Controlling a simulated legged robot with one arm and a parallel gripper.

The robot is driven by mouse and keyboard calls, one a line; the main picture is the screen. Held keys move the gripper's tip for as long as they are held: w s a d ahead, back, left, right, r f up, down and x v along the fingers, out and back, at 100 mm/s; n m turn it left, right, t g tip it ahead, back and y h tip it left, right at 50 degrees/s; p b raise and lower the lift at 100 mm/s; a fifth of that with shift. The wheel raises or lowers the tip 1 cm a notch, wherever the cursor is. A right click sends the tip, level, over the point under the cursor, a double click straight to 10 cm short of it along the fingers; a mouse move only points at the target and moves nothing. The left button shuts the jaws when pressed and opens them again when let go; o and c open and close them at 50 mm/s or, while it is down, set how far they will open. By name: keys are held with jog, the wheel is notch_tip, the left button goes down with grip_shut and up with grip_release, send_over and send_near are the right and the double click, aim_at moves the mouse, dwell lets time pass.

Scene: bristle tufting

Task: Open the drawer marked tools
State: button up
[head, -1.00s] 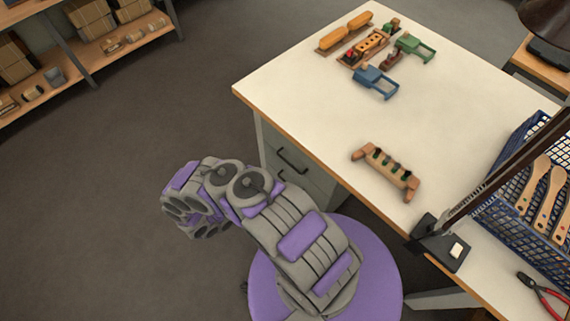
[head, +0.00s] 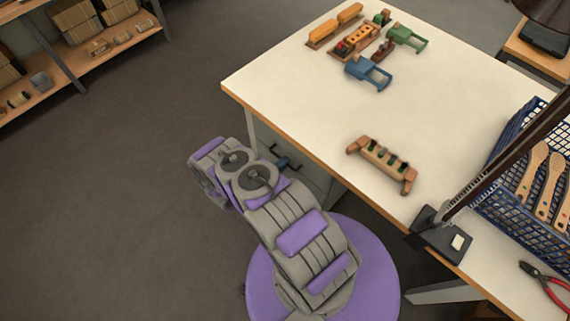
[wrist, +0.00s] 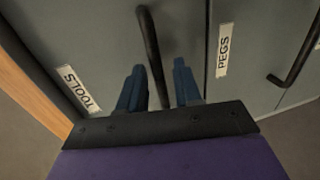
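The tools drawer (wrist: 100,45) has a grey front with a white label reading TOOLS (wrist: 78,88). It looks shut. Its dark bar handle (wrist: 148,40) runs down the wrist view between the two blue fingers of my gripper (wrist: 160,85). The fingers are apart, with a gap on each side of the handle, more on the right. In the head view my gripper (head: 283,162) is at the drawer front under the table edge, partly hidden by my arm.
The pegs drawer (wrist: 255,60), with its own handle (wrist: 300,55), is alongside. The floor to the left is clear.

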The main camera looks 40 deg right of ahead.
jog(key=shift+x, duration=0.95)
jog(key=shift+a, duration=0.1)
grip_shut()
